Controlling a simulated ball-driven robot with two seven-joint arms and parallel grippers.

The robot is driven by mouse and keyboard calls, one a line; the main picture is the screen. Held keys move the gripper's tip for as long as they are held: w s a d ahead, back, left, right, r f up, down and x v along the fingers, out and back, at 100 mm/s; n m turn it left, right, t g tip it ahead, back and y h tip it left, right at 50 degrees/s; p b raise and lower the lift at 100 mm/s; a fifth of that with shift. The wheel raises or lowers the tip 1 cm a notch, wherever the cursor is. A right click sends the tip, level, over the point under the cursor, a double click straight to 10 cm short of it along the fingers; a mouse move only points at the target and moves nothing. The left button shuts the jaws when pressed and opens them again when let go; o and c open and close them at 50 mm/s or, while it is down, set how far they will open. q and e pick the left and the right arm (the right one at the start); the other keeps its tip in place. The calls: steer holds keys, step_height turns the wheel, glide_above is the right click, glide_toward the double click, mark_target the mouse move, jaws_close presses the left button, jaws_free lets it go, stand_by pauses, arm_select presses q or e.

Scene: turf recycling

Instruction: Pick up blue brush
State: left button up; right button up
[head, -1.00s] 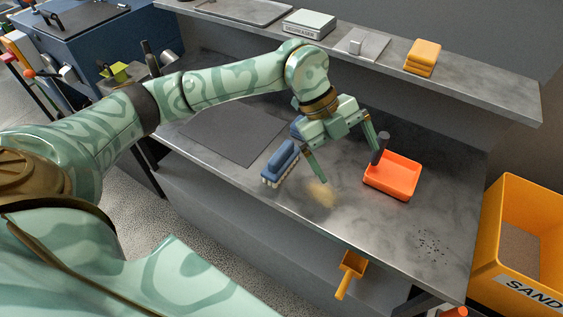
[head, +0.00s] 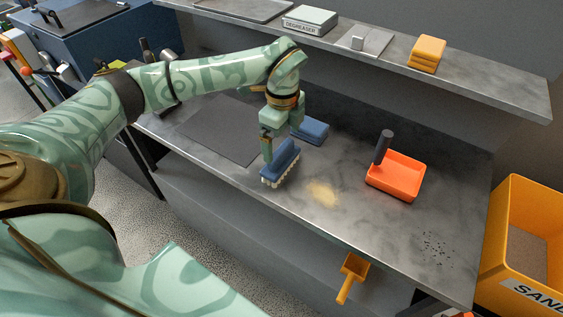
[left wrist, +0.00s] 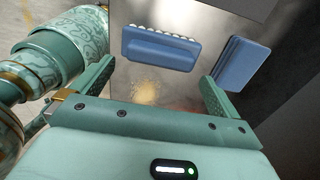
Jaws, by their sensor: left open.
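The blue brush (head: 280,164) lies on the grey metal counter, its pale bristles showing along its front side. It also shows in the left wrist view (left wrist: 160,48), just beyond and between the two fingertips. My left gripper (head: 280,146) is above the brush with its fingers pointing down. In the left wrist view my left gripper (left wrist: 160,85) has its fingers spread wide with nothing between the pads. In the head view one finger partly covers the brush. My right gripper is not in view.
A blue block-like sponge (head: 311,131) lies close behind the brush, near the right finger in the left wrist view (left wrist: 241,63). Sandy powder (head: 322,194) lies in front. A shelf (head: 470,83) runs above the counter.

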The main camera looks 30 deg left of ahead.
mark_target(281, 149)
arm_select(q)
steer(key=f, duration=0.1)
steer(key=f+b, duration=0.1)
steer(key=f, duration=0.3)
steer(key=shift+a+f, duration=0.2)
steer(key=shift+a, duration=0.05)
steer(key=shift+r, duration=0.1)
steer(key=c, duration=0.8)
steer(key=shift+o, duration=0.2)
steer(key=shift+r, duration=0.55)
step_height(281, 149, up, 3)
steer(key=shift+f+p, duration=0.1)
steer(key=shift+p, duration=0.4)
steer(key=s+d+r+p, duration=0.2)
steer(key=s+d+r, duration=0.5)
steer(key=s, duration=0.5)
step_height(281, 149, up, 2)
steer(key=shift+d+r, duration=0.1)
steer(key=shift+d, duration=0.05)
